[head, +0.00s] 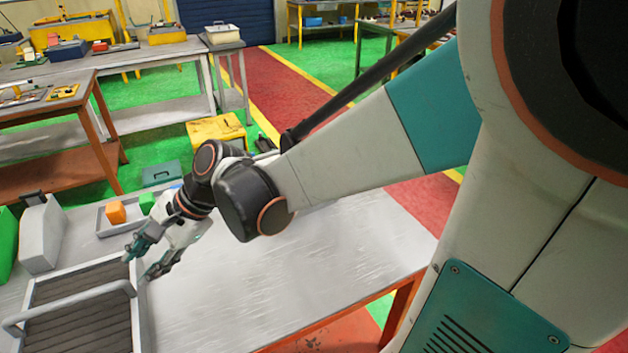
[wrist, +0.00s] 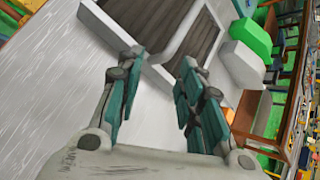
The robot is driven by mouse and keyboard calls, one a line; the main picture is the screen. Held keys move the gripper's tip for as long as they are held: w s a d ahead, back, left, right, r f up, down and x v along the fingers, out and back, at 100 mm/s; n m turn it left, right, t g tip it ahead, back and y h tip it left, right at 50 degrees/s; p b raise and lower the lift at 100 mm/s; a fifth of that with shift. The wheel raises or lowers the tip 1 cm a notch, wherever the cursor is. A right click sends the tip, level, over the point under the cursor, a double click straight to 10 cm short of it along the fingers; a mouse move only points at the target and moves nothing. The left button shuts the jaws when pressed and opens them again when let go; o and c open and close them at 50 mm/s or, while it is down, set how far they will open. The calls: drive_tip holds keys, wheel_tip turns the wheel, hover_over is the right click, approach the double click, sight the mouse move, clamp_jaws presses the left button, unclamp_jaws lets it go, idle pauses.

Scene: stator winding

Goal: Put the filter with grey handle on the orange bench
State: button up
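The filter, a grey frame (head: 138,318) around dark brown slats, lies at the lower left in the head view, cut off by the bottom edge. Its grey bar handle (head: 75,299) arches over it. In the wrist view the filter (wrist: 125,20) is beyond the fingertips, with its handle (wrist: 188,30) across it. My gripper (head: 149,260) is open and empty beside the filter's far right corner; contact cannot be told. It also shows open in the wrist view (wrist: 162,62). An orange-framed bench (head: 88,125) stands at the left, behind the work table.
The grey-topped work table (head: 270,270) is bare right of the filter and also has orange legs. A grey tray (head: 100,220) with an orange block (head: 116,212) and a green block (head: 147,203) is behind my gripper. A grey box (head: 42,235) stands at left.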

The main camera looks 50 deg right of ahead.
drive_tip(key=s+d+r+n+t+h, duration=0.2)
drive_tip(key=s+d+n+h, duration=0.5)
drive_tip(key=s+d+n, duration=0.4)
drive_tip(key=s+n, duration=0.1)
drive_tip(key=n, duration=0.3)
drive_tip(key=shift+r+t+h, duration=0.3)
drive_tip(key=shift+h, duration=0.1)
